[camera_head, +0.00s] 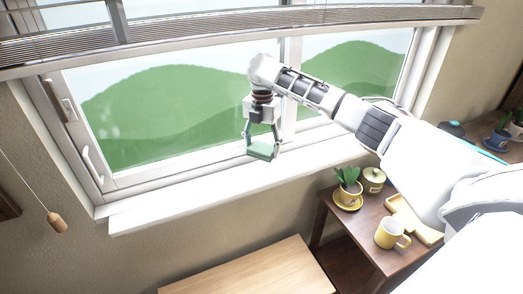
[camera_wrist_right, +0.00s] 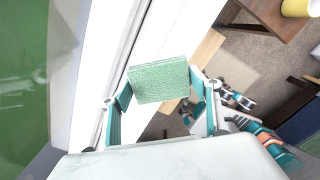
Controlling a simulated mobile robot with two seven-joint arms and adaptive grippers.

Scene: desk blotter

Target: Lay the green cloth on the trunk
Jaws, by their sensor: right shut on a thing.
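The green cloth (camera_head: 261,152) is a small folded, pale green piece. My right gripper (camera_head: 263,145) is shut on it and holds it in the air in front of the window, above the white sill. In the right wrist view the cloth (camera_wrist_right: 158,82) shows as a flat textured square between the two teal fingers. A light wooden top (camera_head: 255,272), which looks like the trunk, is at the bottom of the head view, below the cloth. Its front is cut off by the frame. I cannot make out my left gripper.
The white window sill (camera_head: 225,190) runs between the cloth and the wooden top. A dark side table (camera_head: 345,232) to the right bears a potted plant (camera_head: 348,185), a lidded jar (camera_head: 373,179) and a yellow mug (camera_head: 390,233). The wooden top looks clear.

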